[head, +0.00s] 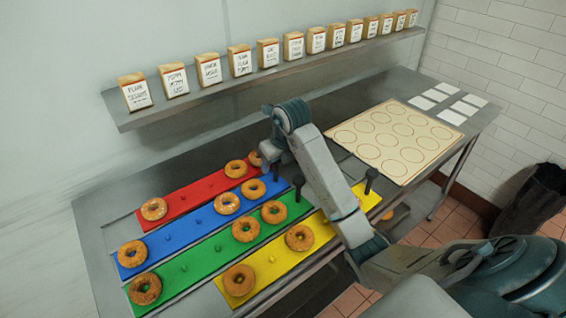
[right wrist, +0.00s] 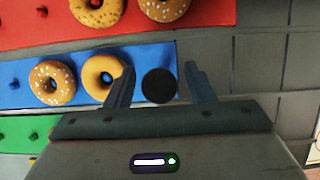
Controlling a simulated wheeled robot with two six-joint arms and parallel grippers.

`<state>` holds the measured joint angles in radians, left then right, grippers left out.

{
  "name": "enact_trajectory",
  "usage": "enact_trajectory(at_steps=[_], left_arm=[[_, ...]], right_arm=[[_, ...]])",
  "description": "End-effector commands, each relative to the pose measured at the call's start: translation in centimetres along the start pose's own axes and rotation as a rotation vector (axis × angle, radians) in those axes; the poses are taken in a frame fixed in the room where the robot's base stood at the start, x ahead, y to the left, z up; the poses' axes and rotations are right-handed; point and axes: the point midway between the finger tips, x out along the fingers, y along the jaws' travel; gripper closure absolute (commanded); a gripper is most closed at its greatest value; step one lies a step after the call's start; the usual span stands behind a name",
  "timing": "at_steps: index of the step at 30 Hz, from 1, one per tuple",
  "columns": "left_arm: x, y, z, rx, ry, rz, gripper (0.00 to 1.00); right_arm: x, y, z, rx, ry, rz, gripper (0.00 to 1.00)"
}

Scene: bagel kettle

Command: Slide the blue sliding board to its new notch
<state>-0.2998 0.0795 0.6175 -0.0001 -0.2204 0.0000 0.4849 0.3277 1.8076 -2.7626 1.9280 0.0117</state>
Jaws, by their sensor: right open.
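The blue sliding board (head: 188,230) lies between the red and green boards, with several bagels and small pegs on it. In the right wrist view, its right part (right wrist: 20,91) shows with two bagels. A black round knob (right wrist: 158,86) stands at its right end, seen from above. My right gripper (right wrist: 160,88) is open, with one finger on each side of the knob and a gap to both. In the head view the gripper (head: 274,160) hangs over the far right end of the board. My left gripper is not in view.
The red (head: 185,200), green (head: 210,252) and yellow (head: 270,270) boards lie alongside, carrying bagels. Black posts (head: 298,187) rise near the board ends. A tray with round outlines (head: 390,115) lies at the right. A shelf (head: 220,92) of labelled bags runs above the back.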

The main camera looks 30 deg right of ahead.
Motion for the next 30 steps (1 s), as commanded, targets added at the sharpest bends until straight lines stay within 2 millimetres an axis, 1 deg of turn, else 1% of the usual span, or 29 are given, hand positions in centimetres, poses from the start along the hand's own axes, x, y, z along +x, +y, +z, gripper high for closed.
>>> enact_trajectory(at_steps=[3,8,30], left_arm=[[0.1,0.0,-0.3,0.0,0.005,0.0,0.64],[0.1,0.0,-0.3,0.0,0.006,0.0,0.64],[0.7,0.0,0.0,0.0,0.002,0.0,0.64]], right_arm=[[0.0,-0.2,0.0,0.0,0.0,-0.001,0.51],[0.0,-1.0,0.0,0.0,0.0,-0.002,0.51],[0.0,-5.4,0.0,0.0,0.0,-0.002,0.51]])
